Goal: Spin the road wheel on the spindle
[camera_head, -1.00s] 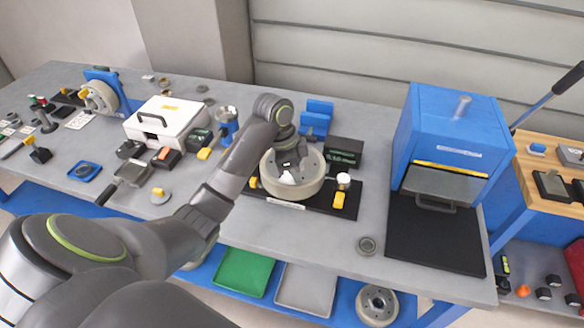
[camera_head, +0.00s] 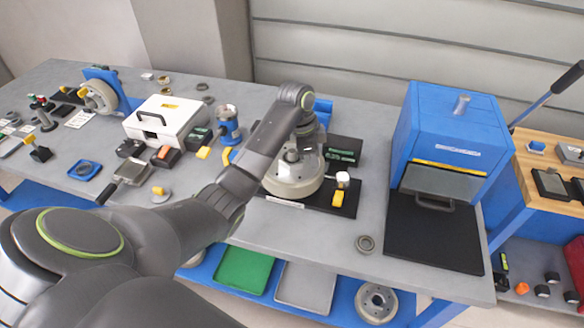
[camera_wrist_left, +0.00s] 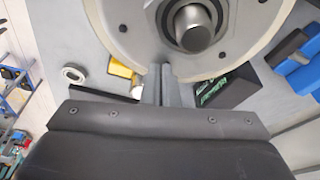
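The road wheel (camera_head: 292,184), a pale grey disc, lies flat on its dark base plate (camera_head: 345,207) at the bench's middle. In the left wrist view the wheel (camera_wrist_left: 115,25) fills the top, with the round metal spindle end (camera_wrist_left: 194,27) at its centre. My left arm reaches over the wheel's far side in the head view, hiding part of it. My left gripper (camera_wrist_left: 165,72) has its fingers together, with nothing seen between them. Their tips are at the wheel's rim; I cannot tell if they touch. My right gripper is not in view.
A yellow block (camera_head: 337,199) and a white-topped knob (camera_head: 342,179) stand right of the wheel. A dark box (camera_head: 343,150) and a blue stand are behind it. A blue press (camera_head: 452,125) stands farther right. A small ring (camera_head: 366,244) lies at the front.

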